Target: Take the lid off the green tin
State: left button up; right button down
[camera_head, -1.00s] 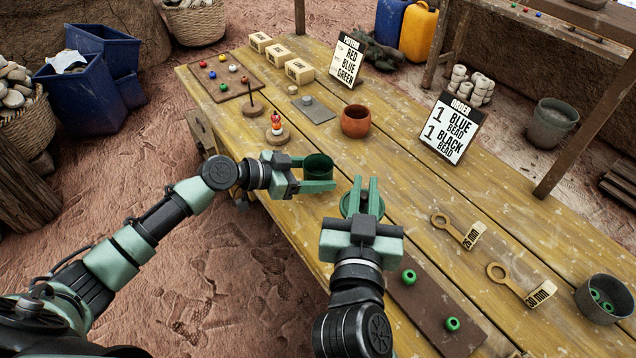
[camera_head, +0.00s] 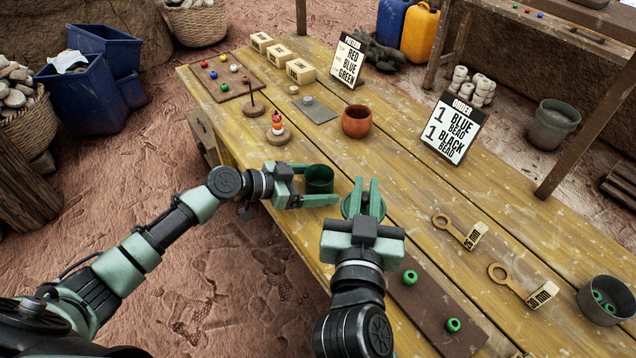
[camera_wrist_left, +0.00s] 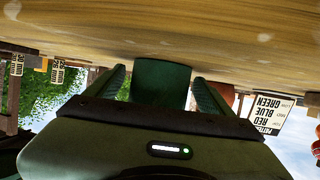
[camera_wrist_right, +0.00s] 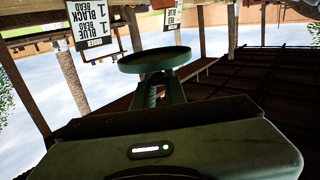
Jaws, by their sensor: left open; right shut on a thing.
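The green tin (camera_head: 319,180) stands upright on the table near its front edge, its top open and dark inside. My left gripper (camera_head: 311,187) is open around the tin; in the left wrist view the tin (camera_wrist_left: 160,82) sits between the spread fingers, with a small gap showing at each side. The round green lid (camera_head: 349,206) is off the tin, to its right. My right gripper (camera_head: 365,197) is shut on the lid, which also shows at the fingertips in the right wrist view (camera_wrist_right: 154,59), apart from the tin.
An orange clay pot (camera_head: 357,121) stands behind the tin. The table between is clear.

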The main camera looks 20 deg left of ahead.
pick_arm(q)
jog(key=shift+r, duration=0.2)
pick_arm(e)
jog(key=shift+r, duration=0.25)
pick_arm(q)
jog(key=shift+s+a, duration=0.15)
jog(key=shift+a, duration=0.1)
pick_arm(e)
jog(key=shift+f, duration=0.15)
pick_arm(q)
jog(key=b+v, duration=0.2)
jog(key=v, duration=0.9)
jog(key=shift+s+a+r, duration=0.1)
jog(key=shift+a+r, duration=0.05)
pick_arm(e)
notch_tip(320, 180, down, 2)
jog(key=shift+f, duration=0.1)
